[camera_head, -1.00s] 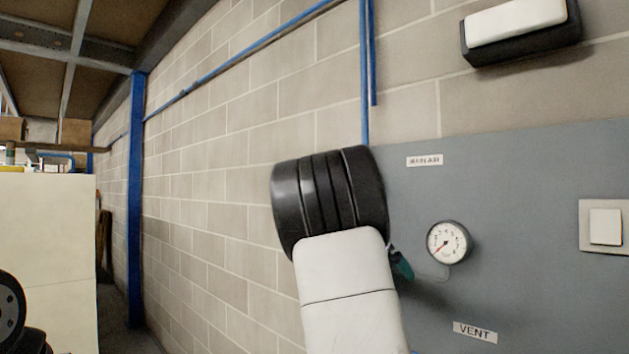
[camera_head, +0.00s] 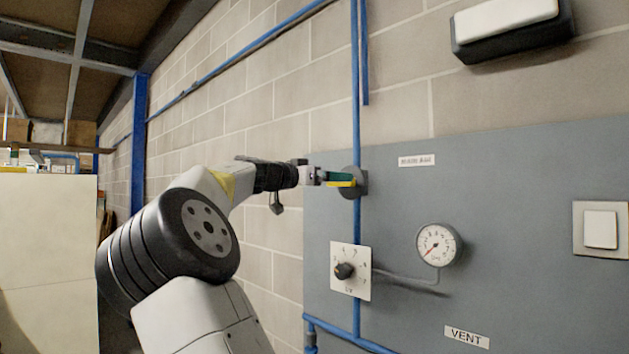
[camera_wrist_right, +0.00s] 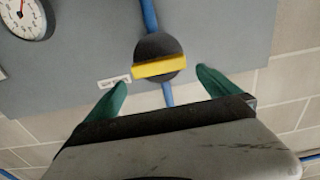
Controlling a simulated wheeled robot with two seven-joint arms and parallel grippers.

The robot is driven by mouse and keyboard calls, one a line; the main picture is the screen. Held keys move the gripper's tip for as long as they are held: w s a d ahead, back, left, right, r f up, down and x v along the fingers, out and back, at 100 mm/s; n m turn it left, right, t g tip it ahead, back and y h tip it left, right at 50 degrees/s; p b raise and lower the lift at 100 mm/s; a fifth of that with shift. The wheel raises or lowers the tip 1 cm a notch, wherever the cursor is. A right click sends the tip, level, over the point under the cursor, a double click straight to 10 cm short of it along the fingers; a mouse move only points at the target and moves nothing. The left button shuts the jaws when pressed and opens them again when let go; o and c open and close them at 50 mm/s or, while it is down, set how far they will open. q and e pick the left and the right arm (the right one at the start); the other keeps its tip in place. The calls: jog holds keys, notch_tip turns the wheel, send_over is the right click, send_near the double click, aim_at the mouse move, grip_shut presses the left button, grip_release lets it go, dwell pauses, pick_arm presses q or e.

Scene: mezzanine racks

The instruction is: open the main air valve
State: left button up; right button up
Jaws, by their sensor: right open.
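The main air valve (camera_head: 359,182) is a dark round body on the vertical blue pipe, left of the MAIN AIR label (camera_head: 417,160). Its yellow handle (camera_head: 341,184) lies crosswise to the pipe. In the right wrist view the valve body (camera_wrist_right: 157,45) and the yellow handle (camera_wrist_right: 160,68) are ahead of the fingers, near the middle. My right gripper (camera_head: 338,178) is at the handle, its green fingers open. In the wrist view the right gripper (camera_wrist_right: 161,77) has one finger on each side of the handle, with gaps visible. Contact is not visible. My left gripper is not in view.
The grey panel (camera_head: 520,230) carries a round gauge (camera_head: 438,245), a dial plate (camera_head: 350,271), a VENT label (camera_head: 466,336) and a white switch (camera_head: 600,229). A lamp (camera_head: 510,25) is above. A blue post (camera_head: 138,140) and cream cabinet (camera_head: 45,250) stand left.

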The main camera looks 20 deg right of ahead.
jog(key=shift+x, duration=2.8)
jog(key=c, duration=1.3)
jog(key=shift+o, duration=0.2)
